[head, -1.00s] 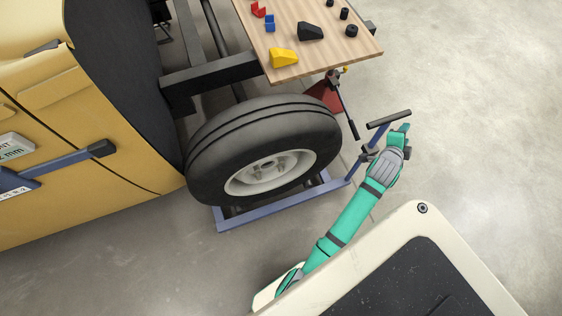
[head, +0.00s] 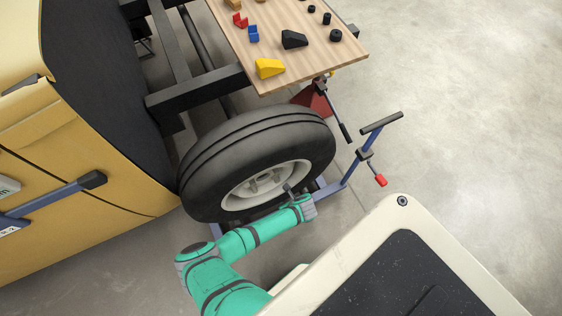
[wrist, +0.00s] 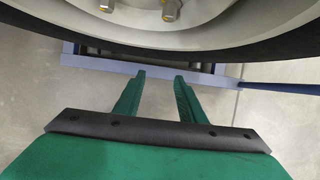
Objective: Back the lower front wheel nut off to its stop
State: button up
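The wheel (head: 225,150) stands upright in a blue wheel dolly (wrist: 80,55), its pale rim (head: 232,203) facing me. I cannot tell which is the lower front one. My gripper (wrist: 160,72) is open and empty, its two green fingers apart, below the nuts and touching neither. In the head view my gripper (head: 290,188) is at the lower right of the rim and hides part of it.
The dolly's upright handle (head: 381,122) and a lever with a red grip (head: 381,180) stand to the right of the wheel. A wooden table (head: 345,52) with small blocks is above it. The yellow vehicle body (head: 90,165) is at left. The floor at right is clear.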

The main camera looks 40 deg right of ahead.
send_near(277, 181)
jog(key=x, duration=0.5)
jog(key=shift+s+f, duration=0.25)
jog(key=shift+f, duration=0.05)
jog(key=shift+w+d+f, duration=0.35)
jog(key=shift+w+f, duration=0.1)
jog(key=shift+f, duration=0.2)
jog(key=shift+w+f, duration=0.15)
jog(key=shift+f, duration=0.2)
jog(key=shift+w+a+f, duration=0.3)
jog(key=shift+f, duration=0.1)
jog(key=shift+d, duration=0.1)
